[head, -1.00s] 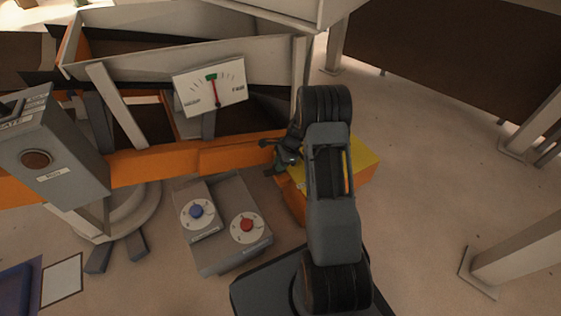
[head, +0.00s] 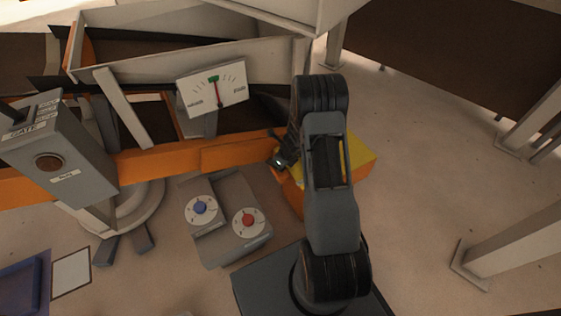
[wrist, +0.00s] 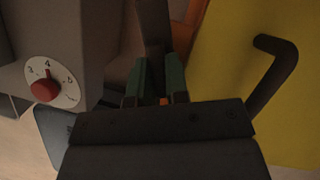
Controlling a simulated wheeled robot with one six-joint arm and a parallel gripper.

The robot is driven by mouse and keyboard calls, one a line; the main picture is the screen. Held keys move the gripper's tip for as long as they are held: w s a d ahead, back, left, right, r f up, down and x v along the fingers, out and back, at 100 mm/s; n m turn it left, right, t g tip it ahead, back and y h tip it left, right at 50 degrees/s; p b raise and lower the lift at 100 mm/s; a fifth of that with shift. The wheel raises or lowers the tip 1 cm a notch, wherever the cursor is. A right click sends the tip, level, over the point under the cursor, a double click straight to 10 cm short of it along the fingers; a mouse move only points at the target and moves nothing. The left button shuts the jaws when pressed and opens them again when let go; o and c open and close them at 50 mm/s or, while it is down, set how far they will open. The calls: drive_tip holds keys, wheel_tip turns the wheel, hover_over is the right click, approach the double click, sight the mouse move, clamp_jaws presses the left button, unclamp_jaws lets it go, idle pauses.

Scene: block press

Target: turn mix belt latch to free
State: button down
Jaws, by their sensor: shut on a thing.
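The mix belt latch appears to be the dark bar (wrist: 153,30) at the top middle of the wrist view. It runs down between the two green fingers of my gripper (wrist: 156,85), which is shut on it. In the head view my gripper (head: 279,161) is at the left edge of the yellow-topped orange housing (head: 350,162), beside the end of the orange beam. My arm hides much of the latch area there. I cannot read any latch marking or tell its exact setting.
A grey box with a blue knob (head: 200,207) and a red knob (head: 248,219) stands left of my arm. A black bent handle (wrist: 272,65) sits on the yellow panel, close right of my gripper. The gauge (head: 212,88) stands behind. Open floor lies right.

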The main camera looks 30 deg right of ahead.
drive_tip(key=shift+w+r+m+t+h+b, duration=0.15)
drive_tip(key=shift+m+h, duration=0.3)
drive_tip(key=shift+m, duration=0.7)
drive_tip(key=shift+s+f+m+t+h+b, duration=0.2)
drive_tip(key=shift+m+h, duration=0.25)
drive_tip(key=shift+m, duration=0.7)
drive_tip(key=shift+w+r, duration=0.2)
drive_tip(key=c, duration=1.1)
unclamp_jaws()
drive_tip(key=shift+s+f, duration=0.1)
drive_tip(key=p+v, duration=0.7)
drive_tip(key=v, duration=0.6)
drive_tip(key=shift+a+r, duration=0.1)
drive_tip(key=shift+r, duration=0.35)
